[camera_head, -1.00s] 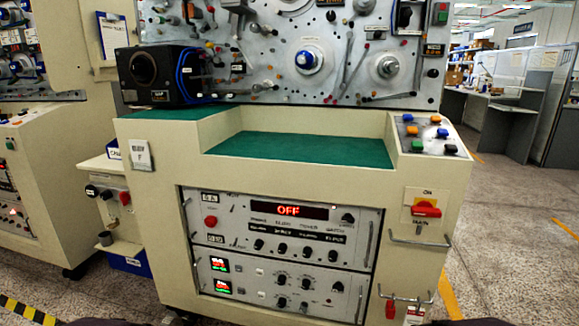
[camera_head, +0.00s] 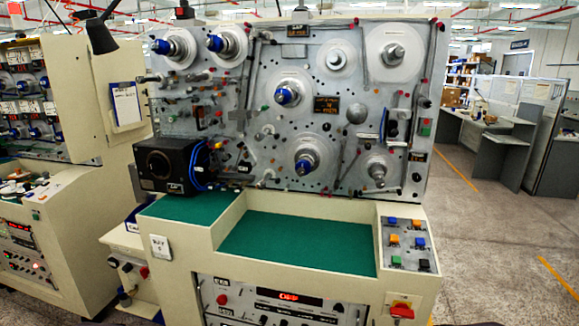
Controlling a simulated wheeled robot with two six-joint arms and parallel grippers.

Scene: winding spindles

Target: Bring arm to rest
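The winding machine stands in front of me. Its upright grey panel (camera_head: 355,130) carries several spindles. Blue-tipped spindles sit at the upper left (camera_head: 172,47), beside it (camera_head: 226,44), at the centre (camera_head: 293,91) and lower down (camera_head: 306,160). White discs sit at the upper right (camera_head: 393,52) and upper middle (camera_head: 336,60). A spindle with a plain metal tip (camera_head: 378,171) is at the lower right. Neither of my grippers nor my arms shows in the head view.
A green work surface (camera_head: 295,243) lies below the panel, clear of objects. A black box (camera_head: 168,165) stands at its left. A button panel (camera_head: 407,243) is at the right. Another machine (camera_head: 40,235) stands at left. Open floor (camera_head: 490,250) lies to the right.

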